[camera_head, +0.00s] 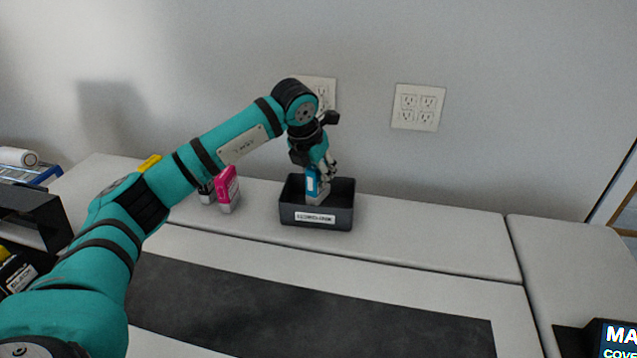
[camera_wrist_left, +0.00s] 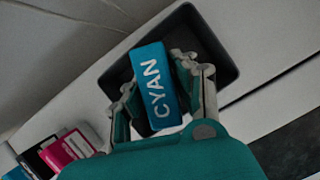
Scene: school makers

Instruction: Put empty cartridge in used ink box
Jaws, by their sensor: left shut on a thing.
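A blue cartridge (camera_head: 312,184) marked CYAN is held by my left gripper (camera_head: 322,172). In the left wrist view the cartridge (camera_wrist_left: 152,85) sits between the two fingers of the gripper (camera_wrist_left: 160,88), which are shut on it. A black open-topped box (camera_head: 316,216) with a white label stands on the back ledge; the label is too small to read. The cartridge is over the box opening, with its lower end within the rim in the head view. The box (camera_wrist_left: 232,62) also shows behind the cartridge in the wrist view. My right gripper is not in view.
A magenta cartridge (camera_head: 227,189) and a black cartridge (camera_head: 207,193) stand left of the box. A yellow item (camera_head: 150,162) shows behind my arm. The ledge right of the box is clear. A wall with outlets (camera_head: 418,107) rises behind.

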